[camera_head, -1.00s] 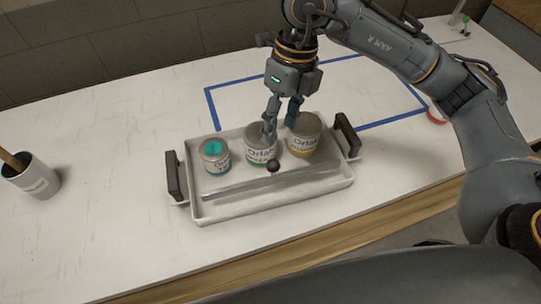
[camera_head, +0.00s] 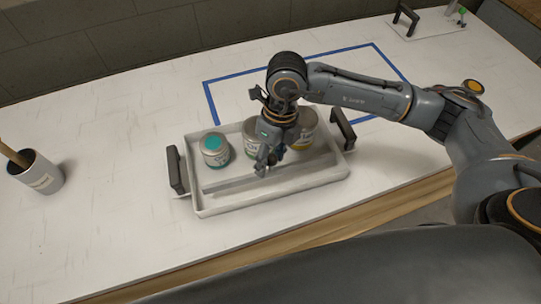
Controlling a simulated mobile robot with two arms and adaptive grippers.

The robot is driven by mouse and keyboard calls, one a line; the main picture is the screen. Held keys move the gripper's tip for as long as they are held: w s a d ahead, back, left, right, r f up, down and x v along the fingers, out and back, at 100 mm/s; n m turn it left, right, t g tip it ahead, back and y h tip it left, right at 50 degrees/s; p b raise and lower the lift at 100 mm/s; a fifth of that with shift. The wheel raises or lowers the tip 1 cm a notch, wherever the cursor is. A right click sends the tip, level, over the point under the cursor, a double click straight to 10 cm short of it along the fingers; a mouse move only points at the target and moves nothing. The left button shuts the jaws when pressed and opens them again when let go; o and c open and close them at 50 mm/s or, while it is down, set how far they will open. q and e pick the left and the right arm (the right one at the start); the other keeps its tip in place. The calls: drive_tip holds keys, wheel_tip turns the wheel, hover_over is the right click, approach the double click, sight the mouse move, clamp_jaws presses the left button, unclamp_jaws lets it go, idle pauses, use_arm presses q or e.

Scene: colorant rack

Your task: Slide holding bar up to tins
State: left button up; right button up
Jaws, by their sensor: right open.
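A light grey tray (camera_head: 212,208) with two dark upright handles stands on the white table. Three tins stand in its rear part: a small teal-topped tin (camera_head: 215,149) at left, a middle tin (camera_head: 249,133) and a right tin (camera_head: 307,128), the last two partly hidden by my gripper. The holding bar (camera_head: 230,184) runs lengthwise across the tray in front of the tins, with a gap between; its knob is hidden. My right gripper (camera_head: 266,168) is open and points down at the bar's middle; whether it touches the bar cannot be told. My left gripper is not in view.
A white cup (camera_head: 42,178) with a wooden-handled tool stands at the left. A blue tape rectangle (camera_head: 290,60) marks the table behind the tray. Another tray with a dark handle (camera_head: 405,18) stands far right.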

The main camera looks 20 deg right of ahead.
clamp_jaws()
drive_tip(key=shift+w+f+b, duration=0.1)
drive_tip(key=shift+w+b, duration=0.25)
drive_tip(key=shift+b, duration=0.1)
drive_tip(key=shift+w+b, duration=0.65)
drive_tip(key=shift+w, duration=0.45)
unclamp_jaws()
drive_tip(key=shift+s+r, duration=0.1)
drive_tip(key=shift+r, duration=0.1)
